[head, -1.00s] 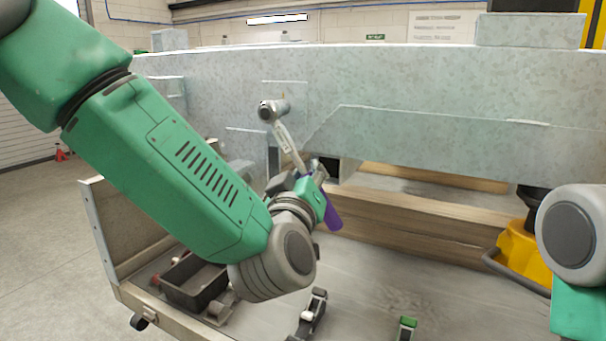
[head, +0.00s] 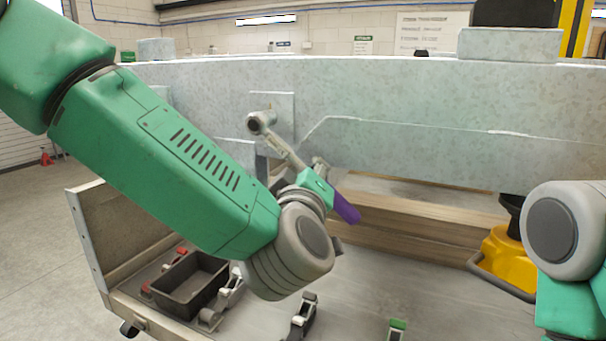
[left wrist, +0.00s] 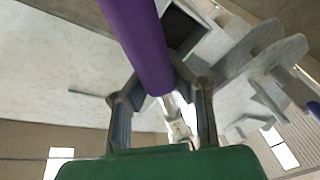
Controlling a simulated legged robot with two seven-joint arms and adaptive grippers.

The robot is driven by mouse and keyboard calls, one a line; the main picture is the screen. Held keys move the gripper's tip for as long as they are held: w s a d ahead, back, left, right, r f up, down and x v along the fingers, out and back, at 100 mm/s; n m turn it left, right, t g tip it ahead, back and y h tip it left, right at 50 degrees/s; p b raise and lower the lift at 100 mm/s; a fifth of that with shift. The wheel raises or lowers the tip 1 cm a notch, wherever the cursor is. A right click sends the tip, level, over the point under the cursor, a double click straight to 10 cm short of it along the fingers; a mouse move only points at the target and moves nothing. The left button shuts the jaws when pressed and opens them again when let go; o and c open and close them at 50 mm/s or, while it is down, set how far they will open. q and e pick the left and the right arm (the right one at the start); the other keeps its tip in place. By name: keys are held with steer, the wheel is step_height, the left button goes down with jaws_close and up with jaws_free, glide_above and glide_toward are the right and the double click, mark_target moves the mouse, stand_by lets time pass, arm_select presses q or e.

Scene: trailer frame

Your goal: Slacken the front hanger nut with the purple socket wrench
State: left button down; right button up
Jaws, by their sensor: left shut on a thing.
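The purple socket wrench has a grey shaft, a round socket head (head: 262,121) and a purple handle (head: 344,207). It slants from the head at upper left down to the handle at lower right. The head is at a small plate (head: 285,106) on the grey beam's face. The hanger nut is not visible; whether the socket is seated cannot be told. My left gripper (head: 318,176) is shut on the wrench. In the left wrist view the purple handle (left wrist: 137,40) passes between the fingers (left wrist: 163,112). My right gripper is out of view; only its arm shows at right.
The long grey beam (head: 400,95) spans the view. Below it are timber blocks (head: 420,235) and a yellow jack (head: 505,258). A cart holds a black tray (head: 190,282) and small clamp-like fixtures (head: 304,318). The cart top at centre right is mostly clear.

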arm_select(q)
steer(key=shift+d+r, duration=0.2)
steer(key=shift+r, duration=0.15)
steer(key=shift+s+d+r+n+p, duration=0.2)
steer(key=shift+d+r+n+p, duration=0.3)
steer(key=shift+r+n, duration=0.4)
steer(key=shift+f, duration=0.15)
